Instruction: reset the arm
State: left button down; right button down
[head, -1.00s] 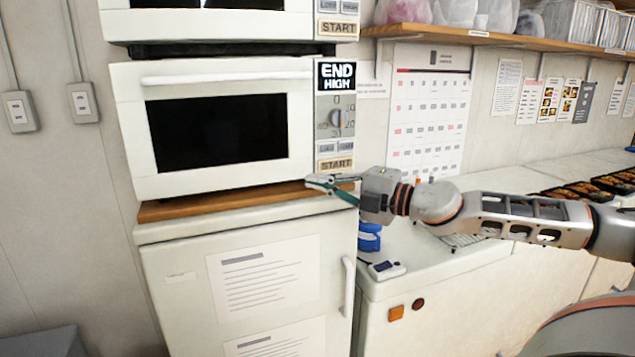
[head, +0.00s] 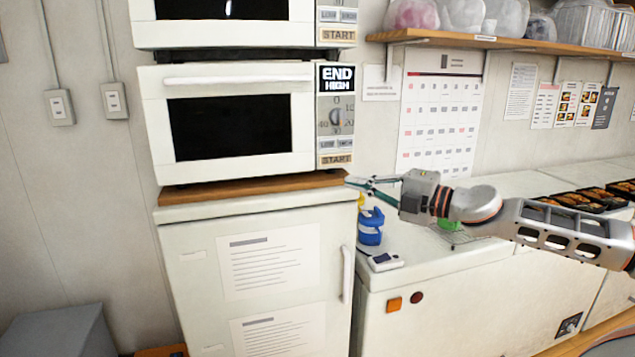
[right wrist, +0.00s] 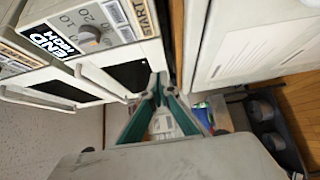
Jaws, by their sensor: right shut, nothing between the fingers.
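My right gripper (head: 360,187) reaches in from the right in the head view, level with the wooden board under the lower microwave and just right of its corner. Its fingers are together with nothing between them. In the right wrist view its teal fingers (right wrist: 158,98) meet at the tips, near the microwave front. The rest of my right arm (head: 560,222) stretches over the white counter. My left gripper is in neither view.
The lower microwave (head: 308,165), door closed and showing "END HIGH", sits on a wooden board (head: 240,194) atop a white fridge (head: 190,290). A blue bottle (head: 371,232) and a small device (head: 384,262) stand on the counter (head: 430,262). Filled black trays (head: 585,200) lie at right.

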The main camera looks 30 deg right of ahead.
jog(key=shift+f, duration=0.1)
jog(key=s+a+f+m+h, duration=0.15)
jog(key=f+m, duration=0.25)
jog(key=f, duration=0.7)
jog(key=s+a+f+m+h, duration=0.1)
jog(key=s+a+f+m, duration=0.2)
jog(key=f, duration=0.8)
jog(key=s+a+f+m+h, duration=0.15)
jog(key=f+m, duration=0.25)
jog(key=f, duration=0.6)
jog(key=s+a+f+m+g, duration=0.2)
jog(key=s+a+f+m, duration=0.2)
jog(key=s+a+f, duration=0.3)
jog(key=s+a+f+m+g+h, duration=0.1)
jog(key=s+a+f+m+g, duration=0.2)
jog(key=s+a+f, duration=0.5)
jog(key=s+f+m, duration=0.1)
jog(key=s+f, duration=0.3)
jog(key=f, duration=0.2)
jog(key=shift+s+a+h, duration=0.15)
jog(key=shift+s+h, duration=0.15)
jog(key=shift+s, duration=0.1)
